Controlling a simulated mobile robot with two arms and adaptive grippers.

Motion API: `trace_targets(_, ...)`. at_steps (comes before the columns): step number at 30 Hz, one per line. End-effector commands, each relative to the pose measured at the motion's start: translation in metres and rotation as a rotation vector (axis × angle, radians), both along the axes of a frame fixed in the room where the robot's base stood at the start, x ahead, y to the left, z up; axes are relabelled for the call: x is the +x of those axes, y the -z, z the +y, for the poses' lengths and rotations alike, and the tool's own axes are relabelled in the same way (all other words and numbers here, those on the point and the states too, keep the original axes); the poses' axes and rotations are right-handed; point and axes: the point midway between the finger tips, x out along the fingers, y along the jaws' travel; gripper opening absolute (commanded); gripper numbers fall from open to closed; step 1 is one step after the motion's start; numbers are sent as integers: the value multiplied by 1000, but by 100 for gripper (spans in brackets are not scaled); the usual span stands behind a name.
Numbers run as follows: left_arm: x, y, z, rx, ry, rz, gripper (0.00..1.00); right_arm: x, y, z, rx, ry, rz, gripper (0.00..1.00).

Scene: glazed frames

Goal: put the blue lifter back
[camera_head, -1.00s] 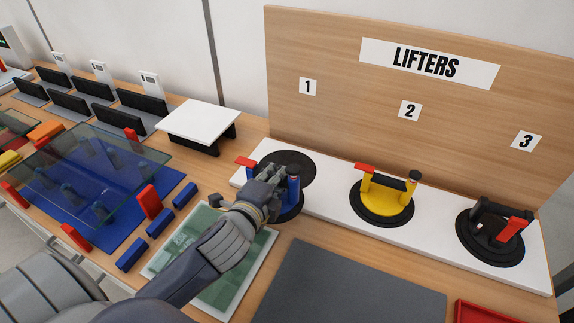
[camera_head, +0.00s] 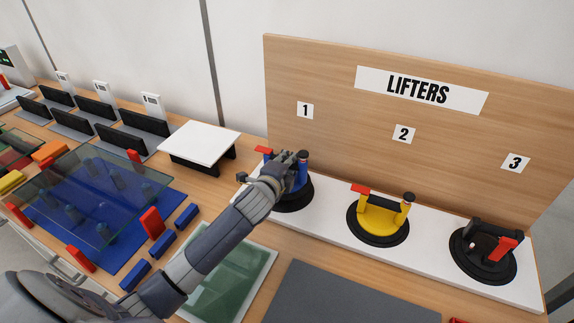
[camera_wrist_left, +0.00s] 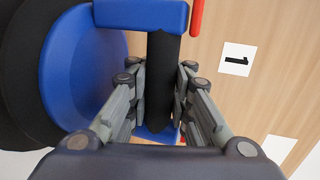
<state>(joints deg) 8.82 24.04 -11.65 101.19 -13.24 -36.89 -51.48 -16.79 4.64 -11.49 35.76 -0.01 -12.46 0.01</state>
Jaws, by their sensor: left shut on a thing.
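The blue lifter (camera_head: 301,178) has a blue body, a dark handle and a red lever. It is at place 1 on the white strip, over the black round pad (camera_head: 297,198), and looks upright. I cannot tell whether it rests fully on the pad. My left gripper (camera_head: 287,162) is shut on its handle. In the left wrist view the fingers (camera_wrist_left: 160,100) are on either side of the dark handle (camera_wrist_left: 162,75), with the blue disc (camera_wrist_left: 80,70) to the left. The gripper hides part of the lifter. My right gripper is out of view.
The yellow lifter (camera_head: 378,220) stands at place 2 and the black lifter (camera_head: 485,250) at place 3. The wooden LIFTERS board (camera_head: 450,150) rises behind. A glass pane (camera_head: 85,195) lies left, and a green pane (camera_head: 235,270) lies below my arm. A grey mat (camera_head: 350,295) is clear.

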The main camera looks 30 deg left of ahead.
Motion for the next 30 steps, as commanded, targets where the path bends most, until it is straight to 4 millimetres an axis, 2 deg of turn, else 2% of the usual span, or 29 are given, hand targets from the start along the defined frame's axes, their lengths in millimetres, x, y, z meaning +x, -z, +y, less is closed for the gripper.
trace_targets(9,1,28,0,1,1,-6,0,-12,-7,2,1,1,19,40)
trace_targets(21,1,33,0,3,2,-9,0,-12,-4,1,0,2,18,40)
trace_targets(22,-1,37,0,1,0,1,21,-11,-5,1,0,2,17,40)
trace_targets(24,-1,37,0,1,0,2,37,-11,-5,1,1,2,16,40)
trace_targets(25,-1,37,0,1,0,2,40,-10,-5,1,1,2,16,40)
trace_targets(30,-1,37,0,1,0,2,40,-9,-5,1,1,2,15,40)
